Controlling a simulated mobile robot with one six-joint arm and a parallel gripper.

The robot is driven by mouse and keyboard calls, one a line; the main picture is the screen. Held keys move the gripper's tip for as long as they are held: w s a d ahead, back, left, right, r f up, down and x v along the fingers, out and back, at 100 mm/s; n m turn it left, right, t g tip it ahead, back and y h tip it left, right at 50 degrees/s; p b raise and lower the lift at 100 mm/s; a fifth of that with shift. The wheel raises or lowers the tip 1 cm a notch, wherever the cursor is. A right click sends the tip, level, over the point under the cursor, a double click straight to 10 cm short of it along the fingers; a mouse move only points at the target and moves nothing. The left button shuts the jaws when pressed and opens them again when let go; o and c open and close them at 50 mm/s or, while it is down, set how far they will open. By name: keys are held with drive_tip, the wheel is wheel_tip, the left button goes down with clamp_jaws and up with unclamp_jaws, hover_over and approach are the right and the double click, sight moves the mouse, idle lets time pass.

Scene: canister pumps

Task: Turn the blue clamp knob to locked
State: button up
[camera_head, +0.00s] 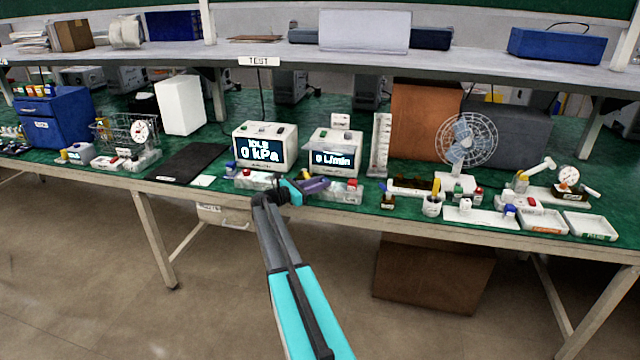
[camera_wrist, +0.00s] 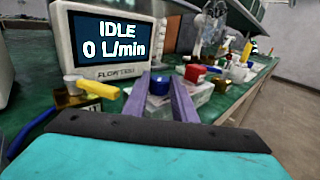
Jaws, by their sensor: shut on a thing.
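The blue clamp knob (camera_wrist: 158,84) shows in the wrist view between the tips of my two purple fingers. My gripper (camera_wrist: 160,90) is shut on it, one finger on each side. In the head view my gripper (camera_head: 318,184) reaches in at the front of the bench, below the flow meter showing 0 L/min (camera_head: 333,158). The knob is small there and hard to make out beside the fingers. The flow meter (camera_wrist: 110,47) reads IDLE, 0 L/min in the wrist view. The knob's lock marking cannot be read.
A yellow lever (camera_wrist: 95,88) lies left of my fingers in the wrist view. A red part (camera_wrist: 195,72) stands just to the right. The pressure display (camera_head: 264,148) is left of the flow meter. A fan (camera_head: 466,140) and white trays (camera_head: 590,226) stand farther right.

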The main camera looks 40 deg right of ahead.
drive_tip(key=shift+s+d+f+m+g, duration=0.15)
drive_tip(key=shift+m+g, duration=0.2)
drive_tip(key=shift+g, duration=0.2)
drive_tip(key=shift+s+d+r+m+g, duration=0.1)
drive_tip(key=shift+m+g, duration=0.25)
drive_tip(key=shift+g, duration=0.2)
drive_tip(key=o, duration=1)
drive_tip(key=shift+o, duration=0.2)
drive_tip(key=shift+w, duration=0.2)
drive_tip(key=shift+a, duration=0.15)
drive_tip(key=shift+w+a, duration=0.25)
drive_tip(key=shift+a, duration=0.25)
drive_tip(key=b+v, duration=0.1)
drive_tip(key=v, duration=1.1)
drive_tip(key=shift+a+r, duration=0.25)
drive_tip(key=shift+a, duration=0.05)
